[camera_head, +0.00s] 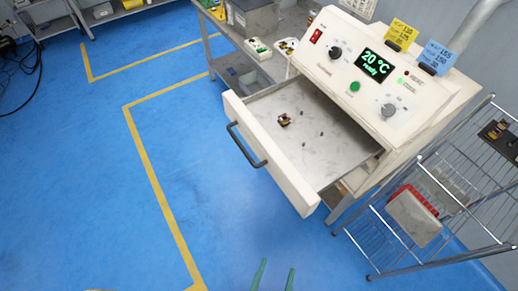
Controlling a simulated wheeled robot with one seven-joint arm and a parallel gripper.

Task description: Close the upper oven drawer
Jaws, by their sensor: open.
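The upper oven drawer (278,163) is pulled out toward the lower left from the white oven (405,75). Its front panel carries a dark bar handle (245,146). A small brown and yellow part (284,119) and a few dark specks lie on the drawer's grey floor. My gripper (275,276) shows only as two green fingertips at the bottom edge. The fingertips are apart with nothing between them. In the picture they are below the drawer front, clear of the handle. The rest of my gripper is out of frame.
A wire rack (440,190) with a grey and red block stands close to the oven's right. A grey workbench (222,32) stands behind at the upper left. Blue floor with yellow lines is clear left of the drawer.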

